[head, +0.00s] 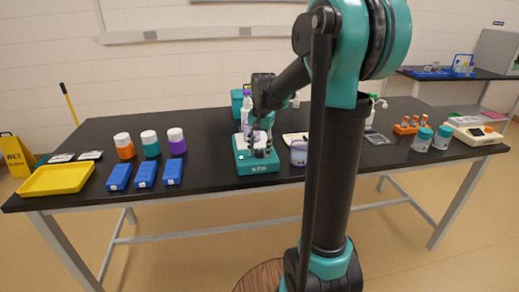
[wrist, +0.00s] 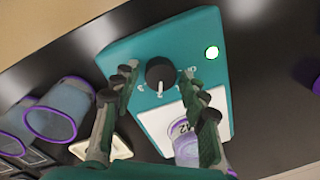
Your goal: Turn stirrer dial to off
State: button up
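The teal stirrer (head: 257,168) stands near the front edge of the black bench in the head view, with my gripper (head: 260,145) over it. In the wrist view its teal body (wrist: 120,58) carries a round black dial (wrist: 159,72) with a pale pointer mark toward the bottom of the picture. My gripper (wrist: 159,78) is open, one finger on each side of the dial, with visible gaps. A purple-rimmed vessel (wrist: 187,146) is at the white plate, partly hidden by a finger.
A purple-rimmed beaker (head: 299,154) stands right of the stirrer. Blue blocks (head: 145,174), capped jars (head: 150,144) and a yellow tray (head: 56,178) are to the left. An orange rack (head: 410,127) and teal-lidded jars (head: 422,140) are to the right. My arm hides some bench.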

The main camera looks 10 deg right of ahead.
jog(key=c, duration=0.8)
jog(key=shift+n, duration=0.4)
jog(key=n, duration=0.3)
jog(key=shift+n, duration=0.4)
jog(key=n, duration=0.4)
jog(key=shift+w+n+g, duration=0.1)
jog(key=shift+n+g, duration=0.2)
jog(key=n, duration=0.8)
jog(key=shift+n, duration=0.3)
